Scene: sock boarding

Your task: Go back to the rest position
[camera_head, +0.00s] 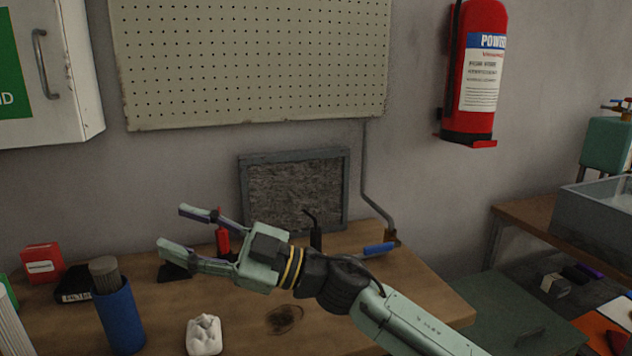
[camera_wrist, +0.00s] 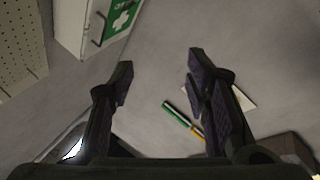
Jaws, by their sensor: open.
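My gripper (camera_head: 185,229) is open and empty, held above the left part of the wooden table (camera_head: 415,284) in the head view. Its fingers point left, and nothing is between them. In the wrist view the two dark fingers of my gripper (camera_wrist: 158,72) stand wide apart, with grey wall behind them. My arm reaches in from the lower right of the head view. No sock can be made out in either view.
On the table are a blue cup (camera_head: 119,318) holding rods, a white lumpy object (camera_head: 204,335), a red box (camera_head: 42,262) and a blue-handled tool (camera_head: 380,249). A white cabinet (camera_head: 75,75), a pegboard (camera_head: 250,60) and a fire extinguisher (camera_head: 474,75) hang on the wall.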

